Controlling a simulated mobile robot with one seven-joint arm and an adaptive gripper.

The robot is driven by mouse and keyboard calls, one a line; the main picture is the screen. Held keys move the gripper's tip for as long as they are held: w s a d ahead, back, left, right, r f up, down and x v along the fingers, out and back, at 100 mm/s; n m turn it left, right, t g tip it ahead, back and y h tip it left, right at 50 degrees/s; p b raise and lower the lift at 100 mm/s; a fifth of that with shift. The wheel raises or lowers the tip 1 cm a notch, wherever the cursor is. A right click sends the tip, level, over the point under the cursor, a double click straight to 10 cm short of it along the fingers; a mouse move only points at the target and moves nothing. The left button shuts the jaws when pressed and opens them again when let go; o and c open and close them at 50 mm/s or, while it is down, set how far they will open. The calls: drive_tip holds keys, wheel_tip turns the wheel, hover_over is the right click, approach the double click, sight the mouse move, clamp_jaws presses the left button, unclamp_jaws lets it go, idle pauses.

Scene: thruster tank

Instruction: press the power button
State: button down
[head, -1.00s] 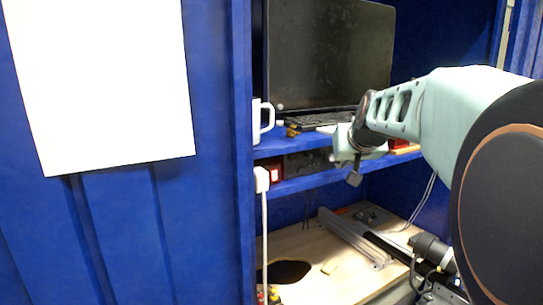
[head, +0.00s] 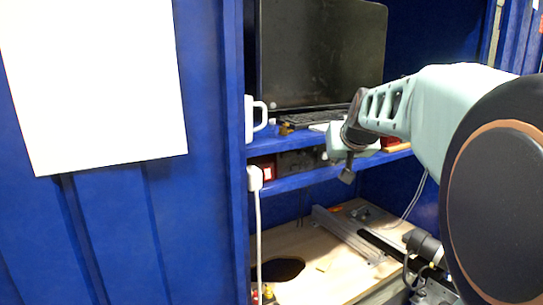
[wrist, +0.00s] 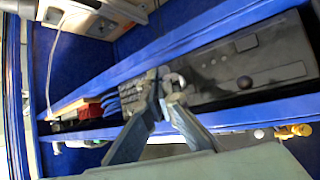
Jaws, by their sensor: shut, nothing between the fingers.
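I cannot read any label that marks the power button. In the head view the box (head: 300,162) is partly hidden by my gripper (head: 345,170). My gripper also shows in the wrist view (wrist: 171,82), its fingers shut with nothing between them. The fingertips appear over the left end of the box, left of the round button. Contact with the panel cannot be told.
A monitor (head: 322,55), a keyboard (head: 310,117) and a white mug (head: 254,119) stand on the shelf above. A red box (head: 265,170) is left of the black box. A blue door with white paper (head: 95,90) fills the left. The wooden lower surface (head: 310,252) has a dark hole.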

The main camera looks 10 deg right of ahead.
drive_tip(key=shift+w, duration=0.1)
idle(0.3)
drive_tip(key=shift+w+a, duration=0.15)
drive_tip(key=shift+w, duration=0.15)
drive_tip(key=shift+w+a, duration=0.15)
drive_tip(key=shift+w, duration=0.2)
idle(0.5)
idle(0.4)
drive_tip(key=shift+s+d+b, duration=0.3)
drive_tip(key=shift+s+b, duration=0.2)
drive_tip(key=shift+s, duration=0.25)
